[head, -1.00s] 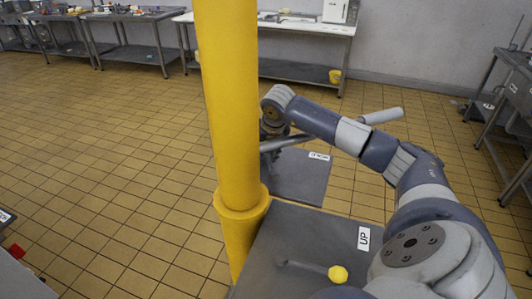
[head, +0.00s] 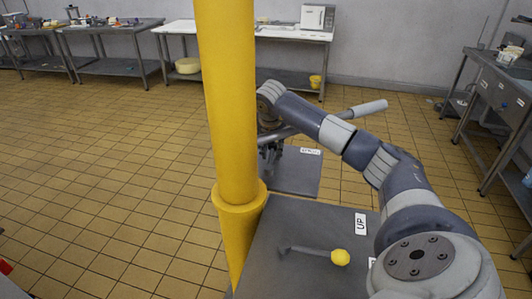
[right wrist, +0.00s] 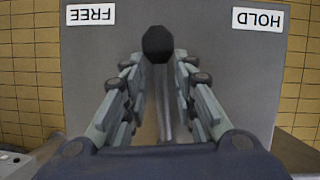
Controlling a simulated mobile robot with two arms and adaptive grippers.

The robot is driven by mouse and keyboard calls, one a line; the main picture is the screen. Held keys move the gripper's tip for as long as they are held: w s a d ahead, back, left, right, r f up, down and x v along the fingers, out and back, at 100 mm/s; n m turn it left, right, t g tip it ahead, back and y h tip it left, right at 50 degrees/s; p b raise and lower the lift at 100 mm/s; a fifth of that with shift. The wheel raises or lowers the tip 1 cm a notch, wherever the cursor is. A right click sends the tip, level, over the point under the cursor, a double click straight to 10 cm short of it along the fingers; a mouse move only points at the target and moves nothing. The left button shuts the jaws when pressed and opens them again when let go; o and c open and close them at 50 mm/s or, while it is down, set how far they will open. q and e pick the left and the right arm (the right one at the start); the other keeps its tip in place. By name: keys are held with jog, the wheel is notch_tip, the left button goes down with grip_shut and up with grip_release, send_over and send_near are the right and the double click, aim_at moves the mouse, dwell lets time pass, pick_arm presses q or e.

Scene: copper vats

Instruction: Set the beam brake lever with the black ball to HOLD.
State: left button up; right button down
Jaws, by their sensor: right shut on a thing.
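The black ball (right wrist: 157,44) of the beam brake lever is in the right wrist view, at the tips of my right gripper (right wrist: 158,66). The gripper's fingers are shut on the lever around its ball end, and the rod (right wrist: 163,115) runs back between them. The FREE label (right wrist: 90,14) is to the left of the ball and the HOLD label (right wrist: 258,19) to the right, both upside down. The ball is between them, a little closer to FREE. In the head view the yellow post partly hides my right gripper, and the black ball cannot be made out. My left gripper is not in view.
The yellow post (head: 228,110) stands close beside my right arm. A nearer grey panel (head: 300,225) carries a lever with a yellow ball (head: 340,257) and an UP label (head: 361,223). Tables line the back and right.

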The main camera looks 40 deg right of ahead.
jog(key=shift+s+d+m+g+h, duration=0.3)
jog(key=shift+s+d+m, duration=0.15)
jog(key=shift+m, duration=0.35)
jog(key=shift+s+m, duration=0.25)
jog(key=shift+m, duration=0.05)
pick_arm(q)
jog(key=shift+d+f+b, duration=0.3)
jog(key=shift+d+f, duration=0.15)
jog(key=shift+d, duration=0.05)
pick_arm(e)
jog(key=shift+s+d+m+g, duration=0.25)
jog(key=shift+s+m+g, duration=0.2)
jog(key=shift+m, duration=0.25)
jog(key=shift+s, duration=0.1)
jog(key=c, duration=1.3)
grip_release()
jog(key=shift+c, duration=0.2)
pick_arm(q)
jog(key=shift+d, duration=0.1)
pick_arm(e)
jog(key=shift+o, duration=0.2)
jog(key=shift+d, duration=0.1)
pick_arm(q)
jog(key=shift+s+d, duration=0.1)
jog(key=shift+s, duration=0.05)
